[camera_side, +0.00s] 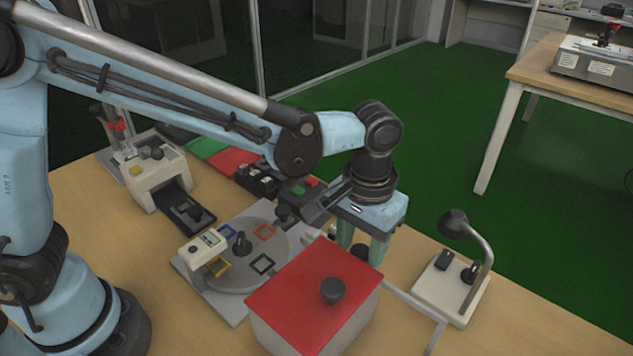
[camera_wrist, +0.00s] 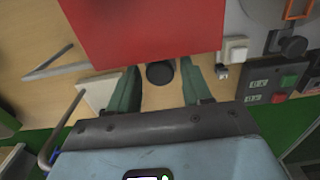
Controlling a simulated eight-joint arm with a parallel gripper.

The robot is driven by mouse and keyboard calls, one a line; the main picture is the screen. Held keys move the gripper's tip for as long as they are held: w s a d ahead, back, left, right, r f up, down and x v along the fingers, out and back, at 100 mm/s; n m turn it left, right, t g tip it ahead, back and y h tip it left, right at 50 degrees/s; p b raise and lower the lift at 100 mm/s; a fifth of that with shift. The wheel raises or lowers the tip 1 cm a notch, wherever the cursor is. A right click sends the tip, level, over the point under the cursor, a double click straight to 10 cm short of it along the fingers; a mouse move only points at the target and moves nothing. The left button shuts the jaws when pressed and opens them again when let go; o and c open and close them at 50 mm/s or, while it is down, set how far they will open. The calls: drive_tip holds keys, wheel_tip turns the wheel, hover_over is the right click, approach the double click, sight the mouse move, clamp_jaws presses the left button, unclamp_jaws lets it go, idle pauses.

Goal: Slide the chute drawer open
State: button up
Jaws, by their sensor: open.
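A round dial plate (camera_side: 215,280) with coloured square frames lies left of the box. A lamp-like stand (camera_side: 455,285) is on the right, close to the table edge. A white machine (camera_side: 150,165) with a dark tray stands at the back left.

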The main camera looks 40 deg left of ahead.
drive_tip(key=shift+c, duration=0.3)
drive_tip(key=c, duration=0.5)
drive_tip(key=w, duration=1.1)
idle(0.5)
drive_tip(key=o, duration=0.6)
drive_tip(key=shift+c, duration=0.2)
drive_tip(key=shift+r, duration=0.1)
drive_tip(key=shift+r, duration=2.45)
